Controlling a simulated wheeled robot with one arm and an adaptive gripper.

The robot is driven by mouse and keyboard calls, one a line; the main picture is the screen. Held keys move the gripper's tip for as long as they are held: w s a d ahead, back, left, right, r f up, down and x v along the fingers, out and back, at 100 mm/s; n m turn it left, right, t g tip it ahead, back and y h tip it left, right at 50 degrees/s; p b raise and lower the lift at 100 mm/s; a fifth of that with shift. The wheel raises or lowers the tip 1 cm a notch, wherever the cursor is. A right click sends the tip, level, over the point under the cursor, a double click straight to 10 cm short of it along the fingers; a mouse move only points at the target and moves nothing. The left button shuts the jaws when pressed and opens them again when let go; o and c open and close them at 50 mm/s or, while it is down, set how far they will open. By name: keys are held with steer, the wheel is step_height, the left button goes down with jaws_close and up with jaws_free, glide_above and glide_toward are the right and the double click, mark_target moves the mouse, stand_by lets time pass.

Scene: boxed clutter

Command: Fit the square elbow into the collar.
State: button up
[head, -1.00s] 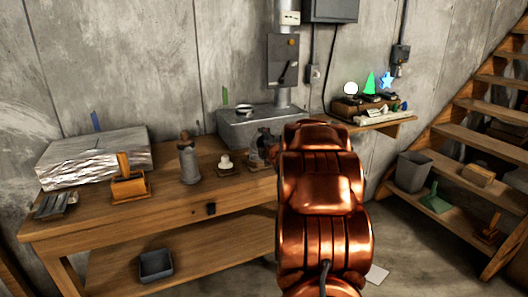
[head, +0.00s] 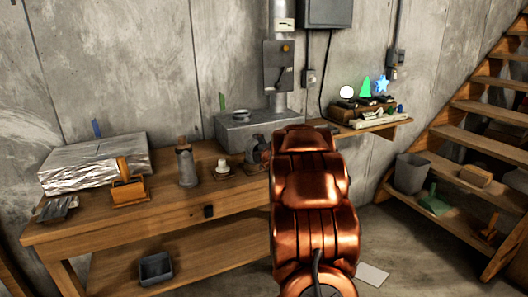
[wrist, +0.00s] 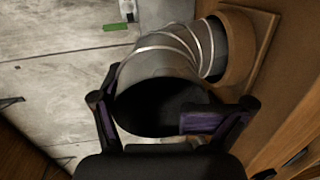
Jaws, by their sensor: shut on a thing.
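A grey, segmented, curved metal elbow (wrist: 160,62) fills the middle of the wrist view, its dark open end facing the camera. My gripper (wrist: 155,115) is shut on this near end, with a dark, purple-padded finger on each side. The elbow looks round rather than square. Its far end meets a brown ring-shaped collar (wrist: 240,45), fixed on a wooden plate (wrist: 264,40). The ring appears around that end, but I cannot tell how deep it sits.
The wooden workbench (head: 110,235) holds a foil-covered block (head: 95,160), an orange-brown tool (head: 128,185), a grey bottle (head: 186,165) and a grey metal box (head: 255,130). A wall shelf (head: 375,131) with glowing shapes is behind. Stairs (head: 480,140) stand at right, with a bin (head: 412,172).

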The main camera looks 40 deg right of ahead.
mark_target(256, 141)
steer(key=shift+w+a+f, duration=0.15)
steer(key=shift+w+f, duration=0.05)
steer(key=shift+f, duration=0.2)
steer(key=shift+a+r, duration=0.1)
steer(key=shift+r, duration=0.2)
steer(key=shift+w+r+p, duration=0.2)
steer(key=shift+r+p, duration=0.15)
steer(key=shift+p, duration=0.1)
steer(key=c, duration=0.4)
steer(key=shift+w+d+r+p, duration=0.15)
steer(key=shift+w+r+p, duration=0.1)
steer(key=shift+r+p, duration=0.25)
steer(key=shift+w+d+r+p, duration=0.1)
steer(key=shift+w+r+p, duration=0.1)
steer(key=shift+r+p, duration=0.3)
steer(key=shift+c, duration=0.4)
steer(key=shift+s+d+r, duration=0.1)
steer(key=shift+s+r, duration=0.15)
steer(key=shift+r, duration=0.25)
steer(key=shift+s+r, duration=0.2)
steer(key=shift+r, duration=0.25)
jaws_close()
